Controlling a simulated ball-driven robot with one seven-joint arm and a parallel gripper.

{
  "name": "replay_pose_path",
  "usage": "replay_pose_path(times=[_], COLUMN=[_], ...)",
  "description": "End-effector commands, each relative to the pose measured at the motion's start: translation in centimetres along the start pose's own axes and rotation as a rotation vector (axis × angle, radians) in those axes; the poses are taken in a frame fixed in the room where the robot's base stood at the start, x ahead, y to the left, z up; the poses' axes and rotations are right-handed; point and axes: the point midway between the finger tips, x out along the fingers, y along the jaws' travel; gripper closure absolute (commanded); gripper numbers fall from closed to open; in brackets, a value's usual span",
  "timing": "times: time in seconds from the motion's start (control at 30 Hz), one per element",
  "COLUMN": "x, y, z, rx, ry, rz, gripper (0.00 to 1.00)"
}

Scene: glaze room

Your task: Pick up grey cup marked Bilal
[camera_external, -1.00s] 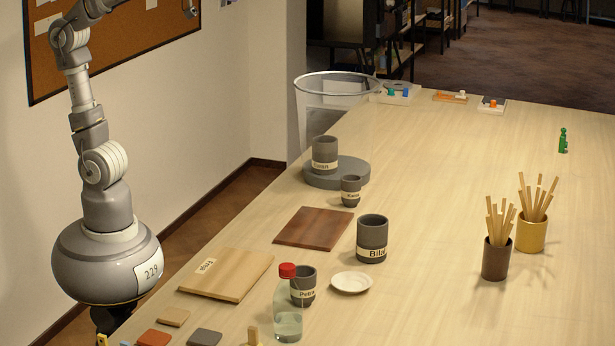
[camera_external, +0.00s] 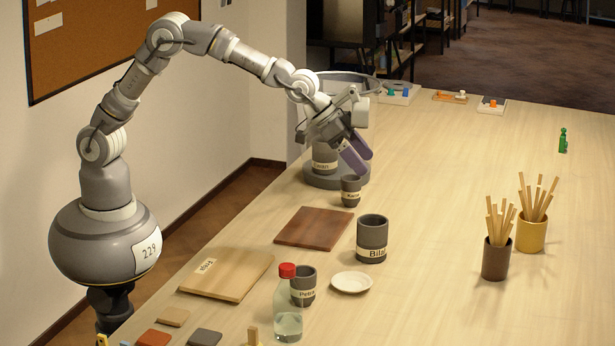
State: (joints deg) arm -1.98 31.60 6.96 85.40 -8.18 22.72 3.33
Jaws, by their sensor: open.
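The grey cup marked Bilal (camera_external: 372,234) stands upright on the table, right of the dark wooden board, its label facing the camera. My gripper (camera_external: 362,160) is open and empty, its purple-grey fingers pointing down and right. In the picture it is above the small grey cup (camera_external: 351,191) and in front of part of the grey cup on the round stand (camera_external: 323,157). It is well apart from the Bilal cup, farther back. Another grey cup, marked Petra or similar (camera_external: 303,287), stands nearer the front.
A red-capped bottle (camera_external: 288,315) stands before the Petra cup, and a white saucer (camera_external: 351,282) lies near the Bilal cup. Dark (camera_external: 304,228) and light (camera_external: 226,273) boards lie left. Stick holders (camera_external: 496,262) (camera_external: 531,236) stand right. The table's middle right is clear.

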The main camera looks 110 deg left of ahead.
Motion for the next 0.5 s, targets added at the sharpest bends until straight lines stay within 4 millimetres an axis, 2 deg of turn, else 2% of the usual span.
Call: replay_pose_path(times=[0.03, 0.13, 0.27, 0.5], x=[2.8, 6.5, 8.9, 12.1], y=[-0.7, -1.7, -2.2, -2.3], z=[1.9, 4.9, 6.8, 7.9], rx=[-0.005, -0.011, -0.015, -0.016], ry=[-0.05, -0.107, -0.137, -0.138], rz=[-0.014, -0.033, -0.044, -0.044], gripper=[0.0, 0.0, 0.0, 0.0])
